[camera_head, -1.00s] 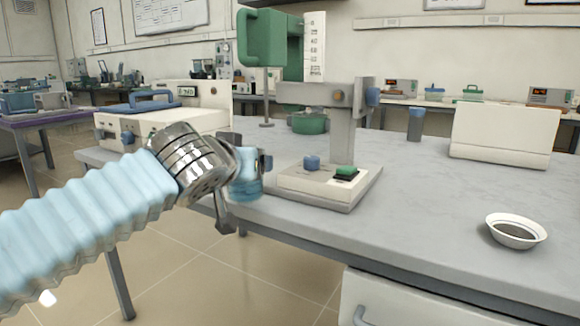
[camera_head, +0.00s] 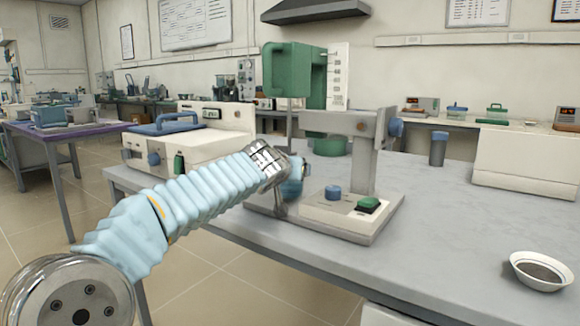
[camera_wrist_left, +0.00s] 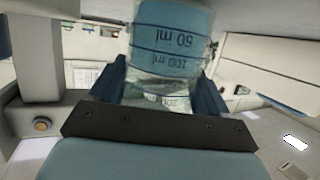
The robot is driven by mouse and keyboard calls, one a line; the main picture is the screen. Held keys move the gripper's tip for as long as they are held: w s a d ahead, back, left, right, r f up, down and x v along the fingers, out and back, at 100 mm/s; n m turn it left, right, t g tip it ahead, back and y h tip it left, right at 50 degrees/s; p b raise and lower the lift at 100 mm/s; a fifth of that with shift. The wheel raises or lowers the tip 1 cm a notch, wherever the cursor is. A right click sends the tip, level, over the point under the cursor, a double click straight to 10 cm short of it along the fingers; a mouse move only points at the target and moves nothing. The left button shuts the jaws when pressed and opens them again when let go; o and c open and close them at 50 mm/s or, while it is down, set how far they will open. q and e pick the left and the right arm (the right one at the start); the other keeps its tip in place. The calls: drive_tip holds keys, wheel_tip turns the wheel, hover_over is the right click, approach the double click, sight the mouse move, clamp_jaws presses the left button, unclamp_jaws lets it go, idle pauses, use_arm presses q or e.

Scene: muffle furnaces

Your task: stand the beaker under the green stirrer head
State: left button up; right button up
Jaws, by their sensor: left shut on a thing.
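The green stirrer head (camera_head: 287,70) sits high on the stirrer's stand, with a thin grey shaft hanging below it. The stand's pale base (camera_head: 345,216) has a blue knob and a green switch. My left gripper (camera_head: 296,178) is shut on the blue-tinted beaker (camera_head: 292,188), at the left edge of the base and near the shaft's line. The gripper hides much of the beaker, so I cannot tell whether it touches the base. In the left wrist view the beaker (camera_wrist_left: 170,45) sits between the blue fingers, its volume marks upside down. My right gripper is out of view.
A white furnace (camera_head: 190,140) with a blue handle stands left on the bench. A blue-lidded grey container (camera_head: 437,150) and a white box (camera_head: 530,160) stand right. A white dish (camera_head: 541,270) with dark contents lies near the front right. The bench (camera_head: 450,215) between is clear.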

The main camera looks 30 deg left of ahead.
use_arm(q)
drive_tip(key=shift+w+a+f, duration=0.1)
drive_tip(key=shift+w+f, duration=0.05)
drive_tip(key=shift+w, duration=0.15)
drive_tip(key=shift+f+b, duration=0.3)
drive_tip(key=shift+b, duration=0.1)
drive_tip(key=o, duration=1.2)
drive_tip(key=shift+r, duration=0.15)
drive_tip(key=shift+s+r+p, duration=0.1)
drive_tip(key=shift+r+p, duration=0.15)
drive_tip(key=shift+p, duration=0.2)
drive_tip(key=b+v, duration=0.1)
drive_tip(key=v, duration=1.1)
drive_tip(key=shift+f+b, duration=0.15)
drive_tip(key=shift+b, duration=0.2)
